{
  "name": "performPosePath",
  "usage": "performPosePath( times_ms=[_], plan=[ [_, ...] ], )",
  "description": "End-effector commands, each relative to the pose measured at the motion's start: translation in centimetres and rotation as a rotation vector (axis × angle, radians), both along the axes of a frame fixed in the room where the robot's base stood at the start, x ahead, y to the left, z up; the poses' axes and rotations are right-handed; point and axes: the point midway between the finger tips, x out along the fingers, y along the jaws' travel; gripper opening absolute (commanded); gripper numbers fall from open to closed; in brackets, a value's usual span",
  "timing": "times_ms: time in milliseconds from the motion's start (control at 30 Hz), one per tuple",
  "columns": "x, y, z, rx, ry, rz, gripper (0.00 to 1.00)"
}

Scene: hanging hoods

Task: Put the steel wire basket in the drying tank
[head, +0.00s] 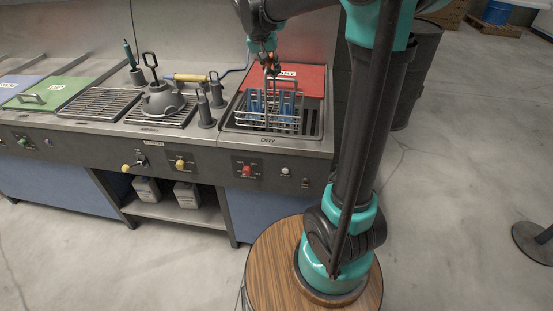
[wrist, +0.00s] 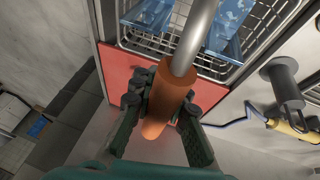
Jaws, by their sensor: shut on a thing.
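The steel wire basket (head: 269,123) has a tall hooked handle and holds blue pieces. It is over the open drying tank (head: 229,128), marked DRY, with its upper wires showing above the tank rim. I cannot tell whether it rests on the tank floor. My gripper (head: 270,60) is above the tank, shut on the handle's orange grip. In the wrist view my gripper (wrist: 160,103) closes around the orange grip (wrist: 170,85), and the basket (wrist: 265,30) is at the top. The tank's red lid (head: 312,78) stands open behind it.
Left of the tank are a grey kettle-shaped hood (head: 163,101) on a grate, grey cylinders (head: 204,110) and a yellow-handled tool (head: 190,77). Green (head: 48,92) and blue lids are farther left. Knobs line the front panel. Floor at right is mostly clear.

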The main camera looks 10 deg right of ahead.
Motion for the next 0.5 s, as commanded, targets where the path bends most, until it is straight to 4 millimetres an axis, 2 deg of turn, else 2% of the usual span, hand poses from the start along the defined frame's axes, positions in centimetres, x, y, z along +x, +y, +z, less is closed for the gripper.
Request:
performPosePath(
  times_ms=[500],
  plan=[
    [0.1, 0.0, -8.9, 0.0, -0.001, 0.0, 0.0]
  ],
)
